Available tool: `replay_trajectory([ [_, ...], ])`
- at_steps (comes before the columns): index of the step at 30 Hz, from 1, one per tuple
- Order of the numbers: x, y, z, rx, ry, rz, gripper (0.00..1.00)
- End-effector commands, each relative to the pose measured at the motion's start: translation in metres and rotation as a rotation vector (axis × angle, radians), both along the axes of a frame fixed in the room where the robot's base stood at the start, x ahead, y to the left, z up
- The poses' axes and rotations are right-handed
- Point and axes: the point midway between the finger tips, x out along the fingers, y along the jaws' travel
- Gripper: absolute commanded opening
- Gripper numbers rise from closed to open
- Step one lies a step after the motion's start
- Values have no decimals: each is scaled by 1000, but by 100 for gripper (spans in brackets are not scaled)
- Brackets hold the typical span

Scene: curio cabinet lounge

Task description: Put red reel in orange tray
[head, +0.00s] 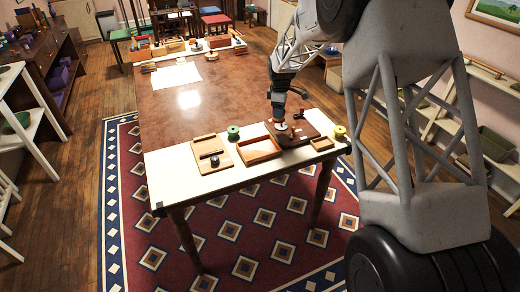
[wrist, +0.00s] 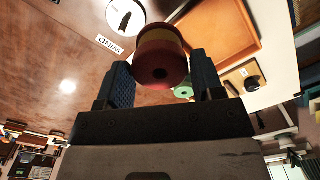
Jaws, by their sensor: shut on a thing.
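The red reel (wrist: 160,62) is held between the two blue-grey fingers of my gripper (wrist: 160,76) in the wrist view. The gripper is shut on it. In the head view my gripper (head: 281,124) is above the brown board, just right of the orange tray; I cannot make out the reel there. The orange tray (head: 266,158) lies on the pale strip at the table's near end and looks empty. Part of the tray (wrist: 222,36) shows beyond the reel in the wrist view, up and to the right.
The brown board (head: 305,126) carries a white disc (wrist: 126,16) and a "WIND" label (wrist: 109,45). A green reel (head: 233,131) stands left of the tray, near a wooden board (head: 205,144) with a dark item. A small wooden box (head: 322,144) and yellow-green reel (head: 339,131) are right.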

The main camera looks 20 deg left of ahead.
Motion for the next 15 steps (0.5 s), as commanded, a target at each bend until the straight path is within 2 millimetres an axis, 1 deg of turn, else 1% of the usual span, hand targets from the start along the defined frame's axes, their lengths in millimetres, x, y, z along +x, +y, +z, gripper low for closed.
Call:
replay_trajectory([
  [1, -13, 0, -2, 0, 1, 7, 18],
  [11, -102, -9, -19, 0, 1, 47, 18],
  [15, -141, -17, -27, -1, 2, 63, 18],
])
